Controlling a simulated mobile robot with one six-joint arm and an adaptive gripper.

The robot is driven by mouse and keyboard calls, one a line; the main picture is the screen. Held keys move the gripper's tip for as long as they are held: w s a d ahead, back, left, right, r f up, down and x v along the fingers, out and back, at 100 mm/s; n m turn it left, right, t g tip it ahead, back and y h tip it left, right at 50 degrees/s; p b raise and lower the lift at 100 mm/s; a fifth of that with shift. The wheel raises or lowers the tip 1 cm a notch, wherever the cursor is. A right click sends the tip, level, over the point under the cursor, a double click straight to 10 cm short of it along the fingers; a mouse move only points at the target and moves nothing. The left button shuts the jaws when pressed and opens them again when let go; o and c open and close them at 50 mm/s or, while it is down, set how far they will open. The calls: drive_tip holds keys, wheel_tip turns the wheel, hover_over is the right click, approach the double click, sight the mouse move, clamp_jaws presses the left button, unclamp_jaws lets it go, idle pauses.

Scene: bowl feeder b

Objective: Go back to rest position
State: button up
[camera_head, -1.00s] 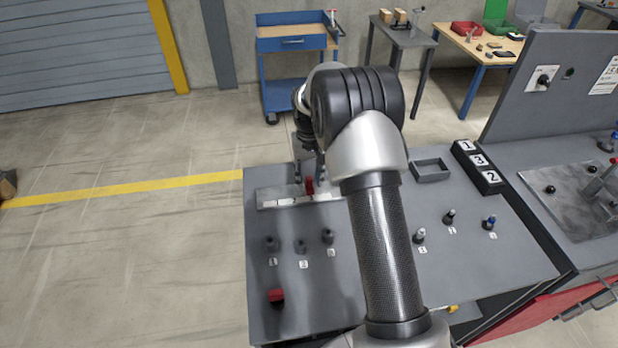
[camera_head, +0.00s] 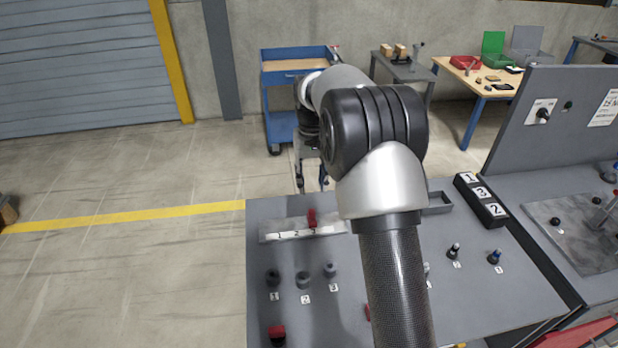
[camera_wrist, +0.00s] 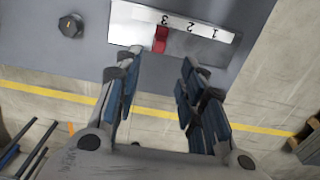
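My gripper (camera_head: 311,183) is raised above the far edge of the grey table (camera_head: 345,310), behind the numbered plate. In the wrist view my gripper (camera_wrist: 157,95) has its two fingers wide apart with nothing between them. The light plate (camera_head: 270,227) carries the numbers 1, 2 and 3, and a red part (camera_head: 311,217) stands at the 3. In the wrist view the red part (camera_wrist: 160,40) shows beyond the fingers, apart from them. My arm hides part of the table's middle.
Dark knobs (camera_head: 303,280) and a red-topped block (camera_head: 277,334) are on the table's left. A small tray (camera_head: 440,203), a 1-3-2 number block (camera_head: 481,200) and several pegs (camera_head: 494,257) are on the right. A blue cart (camera_head: 277,95) stands behind.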

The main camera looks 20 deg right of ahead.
drive_tip(key=s+a+r+n+t, duration=0.1)
drive_tip(key=s+a+r, duration=0.2)
drive_tip(key=s+r, duration=0.4)
drive_tip(key=s+a+r+t, duration=0.1)
drive_tip(key=s+a+r, duration=0.2)
drive_tip(key=s+r, duration=0.45)
drive_tip(key=s+a+f+t, duration=0.1)
drive_tip(key=s+a, duration=0.1)
drive_tip(key=s, duration=0.8)
drive_tip(key=s+a+f+n+t, duration=0.1)
drive_tip(key=s+a, duration=0.1)
drive_tip(key=s, duration=0.9)
drive_tip(key=shift+s+f+t, duration=0.15)
drive_tip(key=shift+s+t, duration=0.1)
drive_tip(key=shift+t, duration=0.05)
